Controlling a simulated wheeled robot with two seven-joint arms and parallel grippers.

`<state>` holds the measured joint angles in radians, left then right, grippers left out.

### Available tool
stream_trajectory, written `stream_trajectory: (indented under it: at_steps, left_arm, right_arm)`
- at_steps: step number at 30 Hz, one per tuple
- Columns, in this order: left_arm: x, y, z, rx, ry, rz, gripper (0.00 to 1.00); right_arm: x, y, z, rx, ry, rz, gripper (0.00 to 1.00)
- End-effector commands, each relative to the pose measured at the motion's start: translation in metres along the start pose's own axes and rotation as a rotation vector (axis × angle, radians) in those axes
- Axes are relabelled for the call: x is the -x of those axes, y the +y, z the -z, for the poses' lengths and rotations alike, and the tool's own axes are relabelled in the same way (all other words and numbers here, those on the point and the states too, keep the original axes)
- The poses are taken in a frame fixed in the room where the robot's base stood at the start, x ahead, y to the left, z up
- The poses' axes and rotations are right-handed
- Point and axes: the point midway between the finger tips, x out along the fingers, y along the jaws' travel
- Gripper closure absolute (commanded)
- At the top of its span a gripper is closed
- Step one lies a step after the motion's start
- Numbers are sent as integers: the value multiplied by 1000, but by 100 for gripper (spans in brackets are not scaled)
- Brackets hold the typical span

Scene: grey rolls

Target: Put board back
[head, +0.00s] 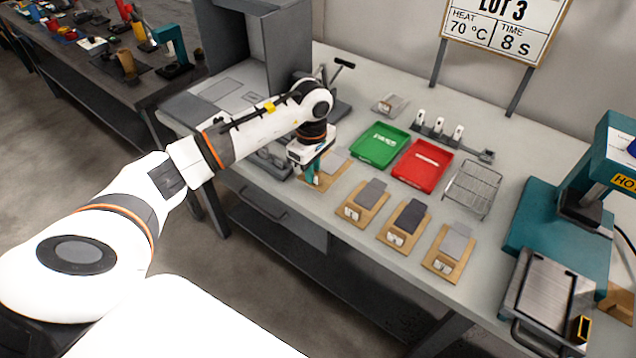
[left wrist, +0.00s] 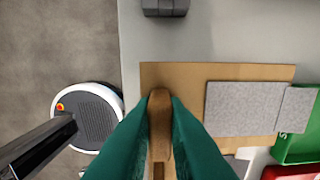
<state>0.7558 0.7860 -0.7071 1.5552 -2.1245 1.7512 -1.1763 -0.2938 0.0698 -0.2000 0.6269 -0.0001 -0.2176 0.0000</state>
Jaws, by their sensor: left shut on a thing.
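The leftmost tan board (head: 308,181) is near the front edge of the table, below my left gripper (head: 312,172). A flat grey piece (head: 336,160) lies on it. In the left wrist view, the tan board (left wrist: 180,75) carries the grey piece (left wrist: 240,108) at its right side. My left gripper (left wrist: 158,125) has green fingers shut on a brown wooden handle (left wrist: 159,112) at the board's left part. The fingers hide the handle's join and part of the board. Whether the board touches the table is unclear. My right gripper is not in view.
Three similar boards with grey pieces (head: 363,203) (head: 404,225) (head: 449,252) stand in a row to the right. Behind are a green tray (head: 364,158), a red tray (head: 405,178) and a wire rack (head: 472,190). A teal press (head: 540,222) stands at the right.

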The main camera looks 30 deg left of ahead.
Motion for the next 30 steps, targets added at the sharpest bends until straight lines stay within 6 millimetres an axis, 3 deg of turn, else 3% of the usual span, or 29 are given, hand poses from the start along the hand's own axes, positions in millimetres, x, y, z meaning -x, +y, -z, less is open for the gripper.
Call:
stream_trajectory:
  at_steps: [12, 23, 24, 27, 30]
  left_arm:
    - [-43, 0, 1, 1, 1, 0, 100]
    - [-49, 0, 0, 0, -1, 2, 100]
    - [-47, 0, 1, 0, 0, 2, 81]
    - [-47, 0, 1, 0, 0, 1, 66]
    - [-47, 0, 1, 0, 0, 1, 66]
  right_arm:
    - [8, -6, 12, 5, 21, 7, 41]
    - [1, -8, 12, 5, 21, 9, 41]
    - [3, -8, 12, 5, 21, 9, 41]
    - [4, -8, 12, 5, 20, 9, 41]
    - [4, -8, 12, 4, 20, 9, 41]
